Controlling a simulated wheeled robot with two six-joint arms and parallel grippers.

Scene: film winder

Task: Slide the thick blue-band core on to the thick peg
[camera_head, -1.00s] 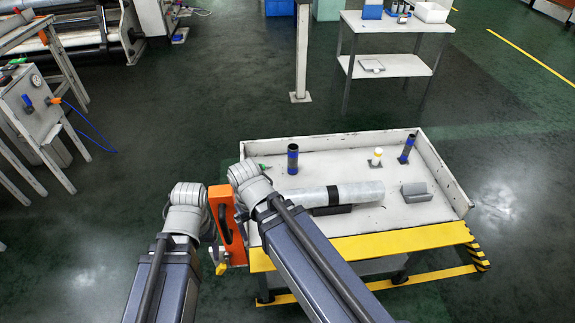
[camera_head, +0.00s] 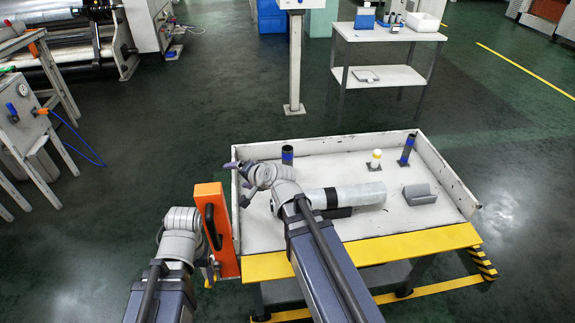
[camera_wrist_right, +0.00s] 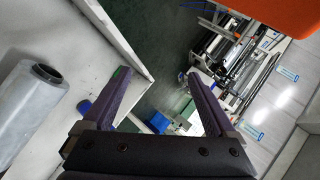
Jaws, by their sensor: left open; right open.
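Another dark blue-banded cylinder (camera_head: 407,149) stands tilted on a dark base at the back right. A short white peg with a yellowish part (camera_head: 375,159) stands on a dark base to its left. I cannot tell which core or peg is the thick one. My right gripper (camera_head: 231,181) is open and empty at the tray's left wall; its spread purple fingers (camera_wrist_right: 160,78) show in the wrist view. My left gripper (camera_head: 205,268) is beside the orange panel, mostly hidden.
The white tray table (camera_head: 445,170) has raised walls and a yellow front edge. A film roll (camera_head: 350,194) lies across its middle, right of my right gripper. A grey block (camera_head: 420,194) sits to the right. An orange panel with a black handle (camera_head: 212,232) stands at the left edge.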

